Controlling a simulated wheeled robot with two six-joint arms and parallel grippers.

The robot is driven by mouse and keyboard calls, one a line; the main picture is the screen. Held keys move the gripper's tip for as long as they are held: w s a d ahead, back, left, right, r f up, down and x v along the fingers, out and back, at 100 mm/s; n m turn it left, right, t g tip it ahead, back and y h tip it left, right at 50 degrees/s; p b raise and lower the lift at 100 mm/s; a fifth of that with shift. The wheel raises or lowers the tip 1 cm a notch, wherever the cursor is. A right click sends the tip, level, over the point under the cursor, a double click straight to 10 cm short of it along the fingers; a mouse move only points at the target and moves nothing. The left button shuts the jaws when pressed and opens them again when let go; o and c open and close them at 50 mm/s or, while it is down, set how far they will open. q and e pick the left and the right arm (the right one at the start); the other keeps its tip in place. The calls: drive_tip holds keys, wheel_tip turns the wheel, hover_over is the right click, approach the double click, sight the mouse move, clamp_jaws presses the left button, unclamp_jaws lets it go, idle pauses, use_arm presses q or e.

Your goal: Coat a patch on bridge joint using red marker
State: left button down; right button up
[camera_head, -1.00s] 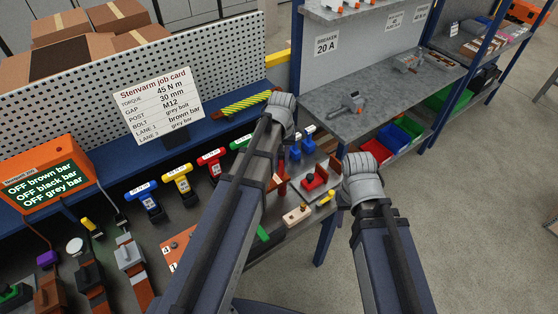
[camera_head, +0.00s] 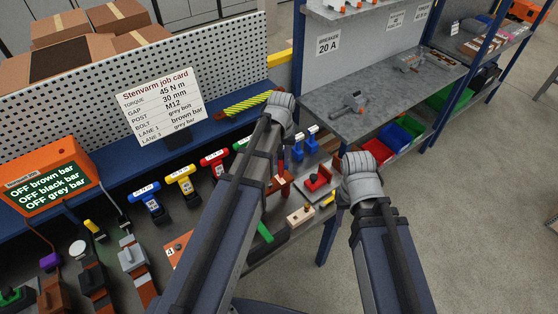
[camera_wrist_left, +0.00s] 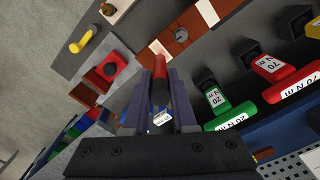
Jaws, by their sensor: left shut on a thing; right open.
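My left gripper (camera_wrist_left: 157,112) is shut on a red marker (camera_wrist_left: 160,75), which points away from the jaws. In the head view my left arm hides most of this gripper; the red marker (camera_head: 281,164) shows just right of the forearm, above brown metal (camera_head: 280,184). My right gripper (camera_head: 343,194) is mostly hidden below its grey wrist, apart from the bench parts.
A red block with a black knob (camera_head: 316,181) and a pale block (camera_head: 299,215) are close to the marker. Blue, yellow, red and green torque tools (camera_head: 180,178) line the bench back. A job card (camera_head: 158,103) and an orange display (camera_head: 45,178) stand behind.

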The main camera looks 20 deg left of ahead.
use_arm(q)
drive_tip(key=shift+w+d, duration=0.25)
drive_tip(key=shift+w, duration=0.35)
drive_tip(key=shift+a+f, duration=0.1)
drive_tip(key=shift+s, duration=0.25)
drive_tip(key=shift+s+a, duration=0.1)
drive_tip(key=shift+s, duration=0.2)
wheel_tip(320, 180, up, 8)
drive_tip(key=s+a+p, duration=0.2)
drive_tip(key=p, duration=0.5)
drive_tip(key=shift+f, duration=0.2)
use_arm(e)
wheel_tip(320, 180, up, 8)
drive_tip(key=shift+s+a+f, duration=0.2)
drive_tip(key=shift+s+f, duration=0.05)
drive_tip(key=shift+s, duration=0.05)
